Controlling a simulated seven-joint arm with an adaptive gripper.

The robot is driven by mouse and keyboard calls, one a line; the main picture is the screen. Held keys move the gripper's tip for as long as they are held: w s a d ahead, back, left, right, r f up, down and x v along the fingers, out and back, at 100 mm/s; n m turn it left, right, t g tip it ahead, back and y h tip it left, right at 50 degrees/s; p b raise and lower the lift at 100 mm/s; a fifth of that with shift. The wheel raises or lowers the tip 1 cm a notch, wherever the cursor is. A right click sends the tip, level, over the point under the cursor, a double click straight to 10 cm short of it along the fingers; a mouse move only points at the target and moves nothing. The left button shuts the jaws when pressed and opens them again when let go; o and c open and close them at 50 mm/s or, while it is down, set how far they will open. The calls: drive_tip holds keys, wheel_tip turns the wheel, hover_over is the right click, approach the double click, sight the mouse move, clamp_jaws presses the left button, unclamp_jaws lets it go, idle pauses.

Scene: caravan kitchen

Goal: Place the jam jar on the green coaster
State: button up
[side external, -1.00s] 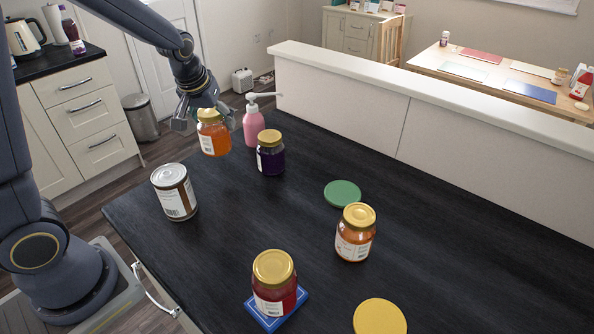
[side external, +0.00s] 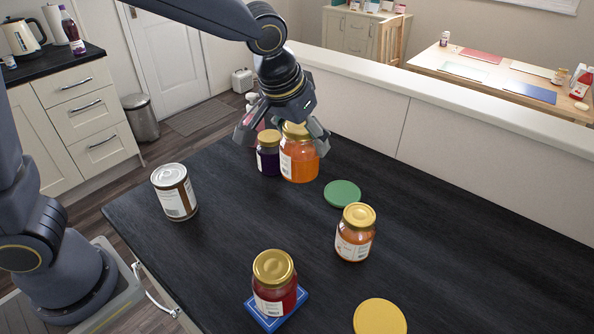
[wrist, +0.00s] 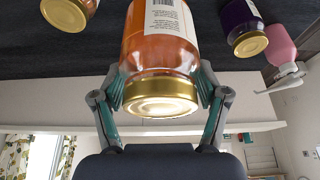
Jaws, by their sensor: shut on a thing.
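My gripper (side external: 283,138) is shut on an orange jam jar (side external: 298,166) with a gold lid, holding it upright by the lid end. In the wrist view the jar (wrist: 160,45) sits between both fingers (wrist: 160,88). The round green coaster (side external: 342,194) lies bare on the dark table, just right of and nearer than the held jar. The gap under the jar is hard to judge. Another orange jar (side external: 354,244) with a gold lid stands on the table close in front of the coaster.
A purple jar (side external: 268,160) stands behind and left of the held jar, with a pink pump bottle (wrist: 279,45) beside it. A labelled can (side external: 176,198) is at left. A red jar (side external: 274,295) stands on a blue coaster (side external: 262,319). A yellow disc (side external: 380,318) lies bare in front.

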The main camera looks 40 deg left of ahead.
drive_tip(key=shift+w+d+f, duration=0.55)
drive_tip(key=shift+w+f, duration=1.55)
drive_tip(key=shift+w+d+f, duration=0.55)
drive_tip(key=shift+w+f, duration=1.5)
drive_tip(key=shift+w, duration=0.05)
drive_tip(key=shift+w+d+f, duration=0.55)
drive_tip(key=shift+w+f, duration=1.55)
drive_tip(key=shift+f, duration=0.2)
drive_tip(key=o, duration=1.5)
drive_tip(key=shift+o, duration=0.2)
drive_tip(key=shift+r, duration=0.1)
